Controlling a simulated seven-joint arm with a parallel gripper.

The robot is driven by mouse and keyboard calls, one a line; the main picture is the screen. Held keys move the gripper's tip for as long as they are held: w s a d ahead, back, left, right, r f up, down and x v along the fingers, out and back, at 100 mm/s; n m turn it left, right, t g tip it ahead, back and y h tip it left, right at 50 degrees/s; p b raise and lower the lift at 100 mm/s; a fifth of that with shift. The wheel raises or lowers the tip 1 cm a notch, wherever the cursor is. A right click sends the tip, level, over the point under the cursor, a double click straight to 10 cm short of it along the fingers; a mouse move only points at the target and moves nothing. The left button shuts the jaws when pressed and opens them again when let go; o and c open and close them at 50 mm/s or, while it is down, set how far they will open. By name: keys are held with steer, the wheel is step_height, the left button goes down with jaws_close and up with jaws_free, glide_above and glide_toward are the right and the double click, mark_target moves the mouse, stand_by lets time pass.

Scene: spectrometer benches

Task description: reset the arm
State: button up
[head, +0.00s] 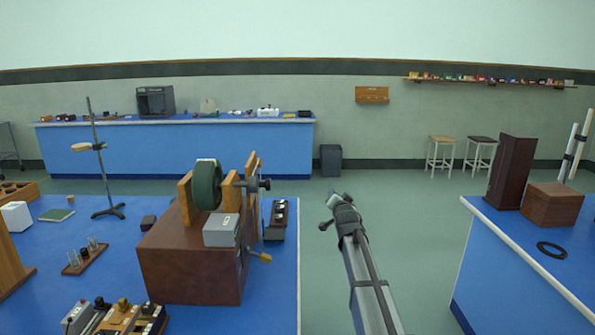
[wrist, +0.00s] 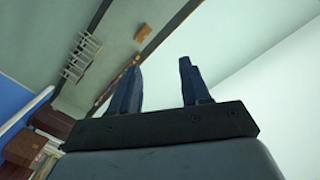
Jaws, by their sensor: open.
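My gripper (wrist: 160,64) shows in the wrist view with its two dark blue fingers apart and nothing between them. In the head view a grey limb with black bands, which looks like my arm, rises from the bottom edge over the floor gap between two blue benches. Its dark far end is too small there to tell the fingers apart. No object is seen touching the gripper.
The left bench (head: 70,287) carries a wooden box (head: 190,262) with a green wheel (head: 207,185), a stand (head: 100,150) and small items. The right bench (head: 510,275) holds brown boxes (head: 552,204) and a black ring (head: 552,250). Stools (head: 440,153) stand behind. Floor between benches is clear.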

steer(key=s+d+f+n+g, duration=0.1)
steer(key=s+f+g, duration=0.25)
steer(key=f, duration=0.85)
steer(key=s+f+g, duration=0.2)
steer(key=s+f, duration=0.3)
steer(key=f, duration=0.8)
steer(key=s+d+f+n+g, duration=0.15)
steer(key=s+f+g, duration=0.45)
steer(key=s+f, duration=1.4)
steer(key=s+f+n+g, duration=0.1)
steer(key=s+f+g, duration=0.2)
steer(key=s+f, duration=0.55)
steer(key=s+f+n+g, duration=0.1)
steer(key=s+f+g, duration=0.2)
steer(key=s, duration=1.1)
steer(key=s+f+n+g, duration=0.1)
steer(key=s+f+g, duration=0.2)
steer(key=s+f, duration=0.55)
steer(key=s+r+n+g, duration=0.1)
steer(key=s+r+g, duration=0.2)
steer(key=s, duration=1.4)
steer(key=shift+n+g, duration=0.25)
